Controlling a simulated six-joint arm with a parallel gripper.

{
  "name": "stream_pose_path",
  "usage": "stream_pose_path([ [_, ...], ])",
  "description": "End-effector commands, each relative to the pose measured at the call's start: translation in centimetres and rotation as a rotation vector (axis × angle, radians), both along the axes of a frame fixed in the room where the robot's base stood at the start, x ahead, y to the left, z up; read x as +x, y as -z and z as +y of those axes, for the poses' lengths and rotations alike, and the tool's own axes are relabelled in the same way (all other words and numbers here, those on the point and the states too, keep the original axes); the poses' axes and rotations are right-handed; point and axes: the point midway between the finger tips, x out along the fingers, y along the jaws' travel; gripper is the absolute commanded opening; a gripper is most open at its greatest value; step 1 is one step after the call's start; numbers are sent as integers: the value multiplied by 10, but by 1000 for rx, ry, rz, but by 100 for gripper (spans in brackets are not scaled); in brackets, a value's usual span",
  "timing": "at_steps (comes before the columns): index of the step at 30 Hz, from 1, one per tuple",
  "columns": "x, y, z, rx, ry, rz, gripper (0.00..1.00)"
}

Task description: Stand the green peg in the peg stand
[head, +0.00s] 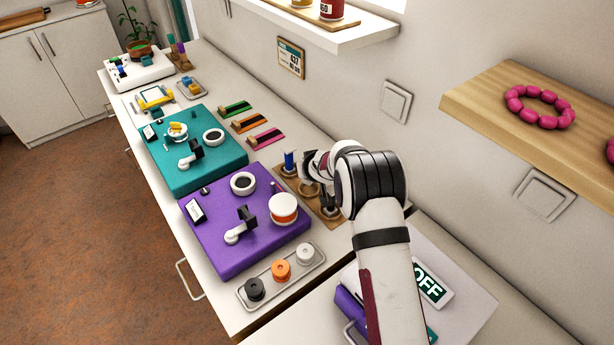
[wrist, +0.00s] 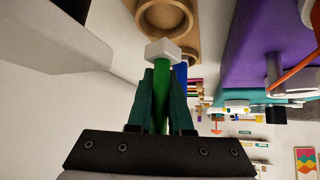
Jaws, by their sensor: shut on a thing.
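The peg stand is a wooden board with round sockets, by the wall in the head view (head: 326,218). A blue peg (head: 290,161) stands in its far socket; the middle ring (head: 308,189) looks empty. My gripper (wrist: 162,82) is shut on the green peg (wrist: 161,76), which has a white block at its end. In the wrist view, a wooden ring of the stand (wrist: 165,14) lies past that block, with a visible offset. In the head view, my gripper is over the near end of the stand, and my arm hides most of it and the green peg.
A purple board (head: 222,258) with a white-and-orange spool (head: 284,208) sits left of the stand. A teal board (head: 165,180) lies beyond. A tray (head: 247,302) with several spools is in front. The wall and a shelf (head: 475,100) bound the right side.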

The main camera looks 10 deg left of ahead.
Motion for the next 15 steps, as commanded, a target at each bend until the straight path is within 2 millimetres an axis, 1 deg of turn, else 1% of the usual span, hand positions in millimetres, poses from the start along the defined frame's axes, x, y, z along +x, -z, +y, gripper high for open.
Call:
stream_pose_path([
  [6, -1, 30, -1, 1, 1, 4, 0],
  [7, 0, 32, -1, 0, 1, 2, 0],
  [9, 0, 35, -1, -1, -1, 1, 0],
  [15, 0, 35, -1, -1, -1, 0, 0],
])
